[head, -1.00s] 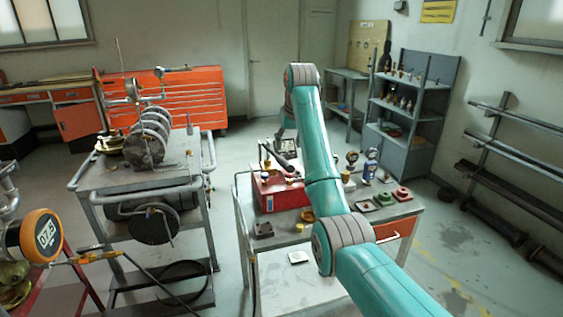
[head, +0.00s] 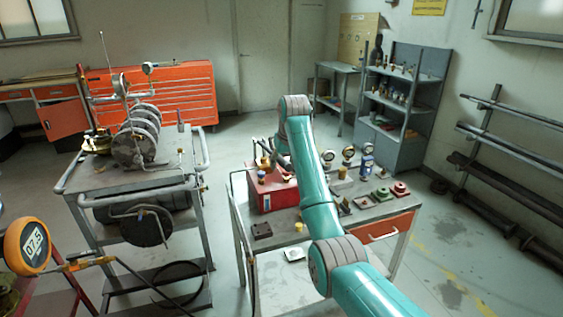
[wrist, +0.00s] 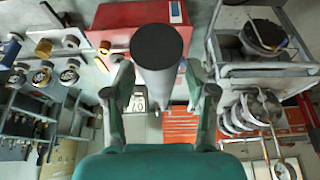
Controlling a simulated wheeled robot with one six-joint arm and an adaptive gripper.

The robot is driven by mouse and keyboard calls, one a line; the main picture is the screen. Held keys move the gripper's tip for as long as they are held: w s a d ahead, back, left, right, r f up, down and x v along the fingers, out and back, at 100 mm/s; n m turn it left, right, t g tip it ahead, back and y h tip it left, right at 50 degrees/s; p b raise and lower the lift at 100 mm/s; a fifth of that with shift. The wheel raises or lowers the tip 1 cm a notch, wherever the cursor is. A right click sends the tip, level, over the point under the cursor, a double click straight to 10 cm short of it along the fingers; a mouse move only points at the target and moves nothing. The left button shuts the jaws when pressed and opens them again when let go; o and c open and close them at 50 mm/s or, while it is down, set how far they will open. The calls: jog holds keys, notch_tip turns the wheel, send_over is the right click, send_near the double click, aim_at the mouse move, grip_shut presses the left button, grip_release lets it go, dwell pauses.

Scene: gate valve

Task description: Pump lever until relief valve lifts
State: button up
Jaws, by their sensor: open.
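The red pump box (head: 272,192) sits on the grey cart in the head view, partly behind my arm. It also shows at the top of the wrist view (wrist: 118,25). In the wrist view a thick grey bar with a dark round end, apparently the pump lever (wrist: 158,50), points toward the camera. My gripper (wrist: 157,80) is open, with one finger on each side of the bar; I cannot tell whether they touch it. In the head view the gripper and lever are largely hidden by my arm. I cannot identify the relief valve for certain.
A second cart (head: 130,178) with coiled pipework stands left. Small gauges (head: 348,154) and fittings crowd the pump cart's right side. An orange tool chest (head: 170,97) stands behind. Open floor lies between the carts.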

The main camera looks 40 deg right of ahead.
grip_shut()
notch_tip(320, 180, down, 14)
jog(key=t+h, duration=0.1)
jog(key=t, duration=0.3)
jog(key=shift+t, duration=0.4)
jog(key=shift+s, duration=0.1)
grip_release()
jog(key=v, duration=1.2)
jog(key=shift+a, duration=0.2)
